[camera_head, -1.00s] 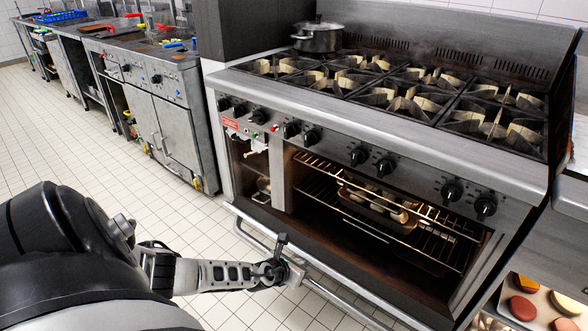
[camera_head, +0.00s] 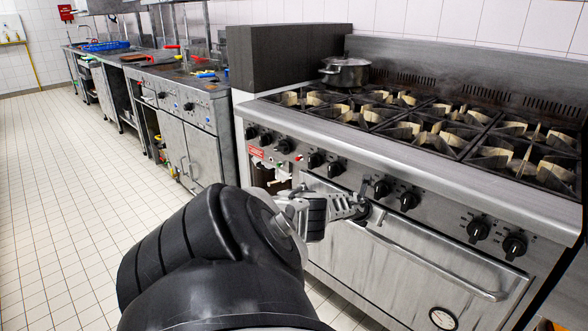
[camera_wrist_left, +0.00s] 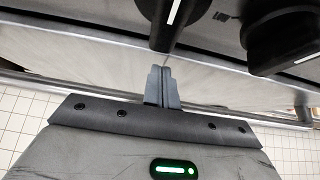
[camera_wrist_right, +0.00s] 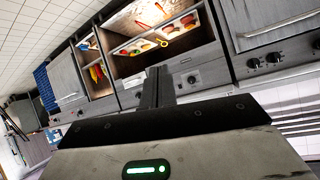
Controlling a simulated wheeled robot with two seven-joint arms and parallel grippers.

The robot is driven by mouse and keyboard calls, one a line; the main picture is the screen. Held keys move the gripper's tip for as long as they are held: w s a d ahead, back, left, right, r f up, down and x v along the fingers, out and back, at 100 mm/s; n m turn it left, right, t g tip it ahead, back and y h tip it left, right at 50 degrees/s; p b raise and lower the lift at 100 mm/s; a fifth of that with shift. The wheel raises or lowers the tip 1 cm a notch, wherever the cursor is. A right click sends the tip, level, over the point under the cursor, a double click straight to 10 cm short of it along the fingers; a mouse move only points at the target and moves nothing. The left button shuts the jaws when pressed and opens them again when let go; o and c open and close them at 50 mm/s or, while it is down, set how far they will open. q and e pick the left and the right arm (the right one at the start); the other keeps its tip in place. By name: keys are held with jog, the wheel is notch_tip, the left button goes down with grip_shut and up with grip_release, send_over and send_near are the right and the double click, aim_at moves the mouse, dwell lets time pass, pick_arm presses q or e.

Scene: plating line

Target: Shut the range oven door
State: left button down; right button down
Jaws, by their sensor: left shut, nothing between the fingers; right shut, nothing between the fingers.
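The range oven door (camera_head: 425,272) stands upright against the front of the range (camera_head: 470,180), its bar handle (camera_head: 440,265) and round dial facing out. No oven interior shows; I cannot tell whether a slight gap is left. My left gripper (camera_head: 368,200) is shut and empty at the upper left of the door, just below the control knobs. In the left wrist view its closed fingers (camera_wrist_left: 163,86) point at the door face (camera_wrist_left: 215,85); contact is unclear. My right gripper (camera_wrist_right: 157,86) is shut and empty, away from the door, and is outside the head view.
Black knobs (camera_head: 409,201) line the range front close to my left gripper. A pot (camera_head: 345,72) stands on the burners at the back left. A steel counter line (camera_head: 190,100) runs off to the left. The tiled floor (camera_head: 60,210) at left is clear.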

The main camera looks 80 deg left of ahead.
pick_arm(q)
jog(key=shift+w+a, duration=0.1)
jog(key=shift+w, duration=0.1)
pick_arm(e)
jog(key=shift+s, duration=0.1)
pick_arm(q)
jog(key=shift+r, duration=0.1)
pick_arm(e)
jog(key=shift+d+r, duration=0.1)
